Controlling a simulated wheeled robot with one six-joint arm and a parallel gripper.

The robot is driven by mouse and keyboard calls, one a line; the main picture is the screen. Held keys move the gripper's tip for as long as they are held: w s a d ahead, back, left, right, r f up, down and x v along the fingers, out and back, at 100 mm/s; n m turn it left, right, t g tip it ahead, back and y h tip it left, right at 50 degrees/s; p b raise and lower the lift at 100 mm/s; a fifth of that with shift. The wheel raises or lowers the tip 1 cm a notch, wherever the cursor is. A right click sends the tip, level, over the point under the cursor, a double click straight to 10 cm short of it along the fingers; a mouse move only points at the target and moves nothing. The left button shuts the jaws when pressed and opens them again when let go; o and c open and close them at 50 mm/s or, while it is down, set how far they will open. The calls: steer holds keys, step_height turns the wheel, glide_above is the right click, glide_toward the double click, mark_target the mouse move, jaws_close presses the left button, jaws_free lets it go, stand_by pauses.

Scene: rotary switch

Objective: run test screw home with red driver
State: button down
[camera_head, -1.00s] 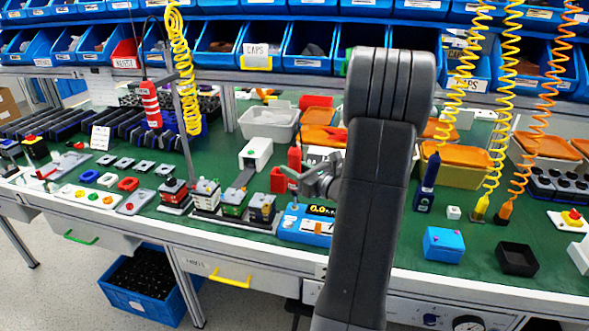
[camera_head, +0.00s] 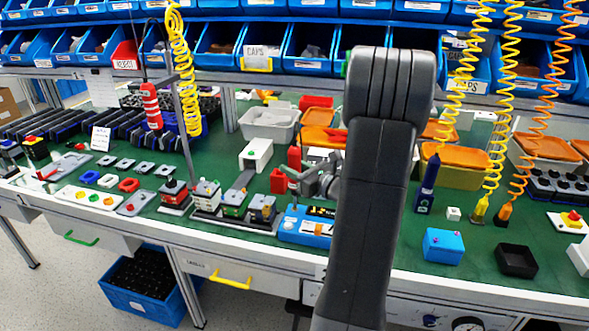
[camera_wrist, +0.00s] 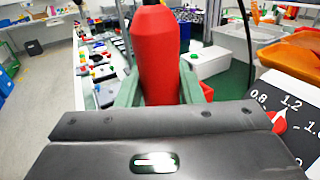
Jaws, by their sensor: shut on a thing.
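My gripper (camera_wrist: 160,92) is shut on the red driver (camera_wrist: 158,55), whose red body stands upright between the green fingers in the wrist view. In the head view, the red driver (camera_head: 294,158) is a small upright red shape beside my gripper (camera_head: 300,180), above the green bench. A blue test unit (camera_head: 306,228) with a dark display lies just below and in front of the gripper. The driver's tip and the test screw are hidden or too small to make out.
Small switch assemblies (camera_head: 234,202) stand left of the blue unit. A second red driver (camera_head: 151,105) hangs at the left by a yellow coiled hose. A dial with a red pointer (camera_wrist: 281,122) is close at the right in the wrist view. A blue box (camera_head: 443,246) stands at the right.

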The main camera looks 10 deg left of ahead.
mark_target(300, 158)
steer(key=shift+r+p, duration=1.25)
steer(key=shift+r, duration=0.7)
steer(key=shift+w, duration=0.1)
